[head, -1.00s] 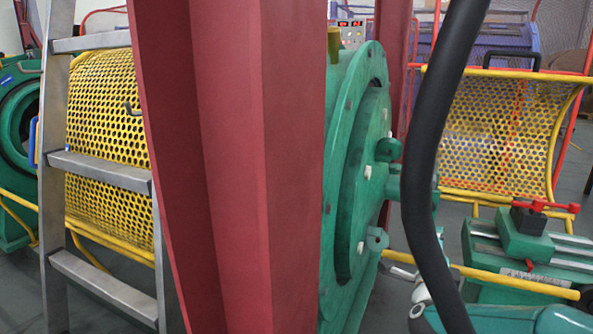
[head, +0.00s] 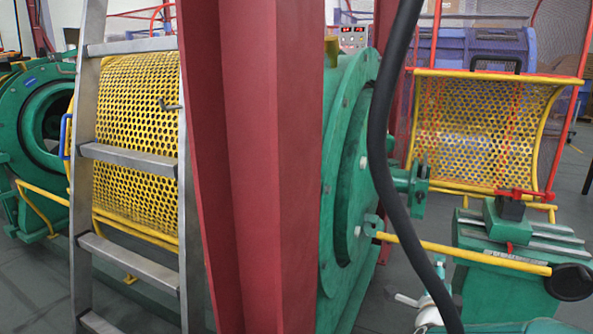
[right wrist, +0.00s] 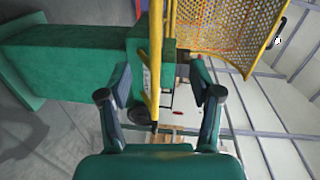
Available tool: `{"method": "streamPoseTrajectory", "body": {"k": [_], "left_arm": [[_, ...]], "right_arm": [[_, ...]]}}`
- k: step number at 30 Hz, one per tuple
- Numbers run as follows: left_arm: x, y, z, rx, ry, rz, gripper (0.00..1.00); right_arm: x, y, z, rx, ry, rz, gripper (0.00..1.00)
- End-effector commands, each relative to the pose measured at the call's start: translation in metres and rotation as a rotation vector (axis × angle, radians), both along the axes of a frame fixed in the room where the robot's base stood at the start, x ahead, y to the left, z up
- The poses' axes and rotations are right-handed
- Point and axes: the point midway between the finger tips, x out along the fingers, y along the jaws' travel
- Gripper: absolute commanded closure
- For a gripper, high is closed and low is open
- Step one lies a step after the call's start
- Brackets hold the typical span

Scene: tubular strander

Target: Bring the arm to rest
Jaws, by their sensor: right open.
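My right gripper (right wrist: 160,108) is open in the right wrist view, with its two dark green fingers spread wide. I see nothing held between them. A yellow bar (right wrist: 156,55) runs down the picture beyond the fingers and ends in line with the gap. I cannot tell how far it is from the fingertips. In the head view, a small teal and white part of my right arm shows at the lower edge, right of centre, partly behind a black hose. My left gripper is not in view.
A red column (head: 265,180) and a metal ladder (head: 130,157) stand close in front. Behind are yellow perforated guards (head: 140,140) and a green round housing (head: 340,200). A green stand (head: 500,285) and a yellow bar with a black end (head: 475,255) lie at right.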

Motion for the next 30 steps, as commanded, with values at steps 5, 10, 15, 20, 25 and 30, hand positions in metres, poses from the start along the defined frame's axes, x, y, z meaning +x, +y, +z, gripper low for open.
{"method": "streamPoseTrajectory", "body": {"k": [5,10,15,20,25,30], "left_arm": [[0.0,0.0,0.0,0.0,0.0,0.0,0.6],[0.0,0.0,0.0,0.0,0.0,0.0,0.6],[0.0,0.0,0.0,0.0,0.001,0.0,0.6],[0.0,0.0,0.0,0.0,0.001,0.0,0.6],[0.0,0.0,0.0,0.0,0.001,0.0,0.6],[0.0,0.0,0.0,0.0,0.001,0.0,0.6]], "right_arm": [[-0.008,0.009,-0.062,-0.011,0.124,0.043,0.36],[-0.026,0.027,-0.134,-0.034,0.29,0.13,0.36],[-0.078,0.066,-0.238,-0.093,0.575,0.332,0.36],[-0.156,0.112,-0.321,-0.165,0.851,0.614,0.36],[-0.243,0.155,-0.368,-0.241,1.059,0.945,0.36],[-0.315,0.186,-0.38,-0.331,1.163,1.269,0.36]]}}
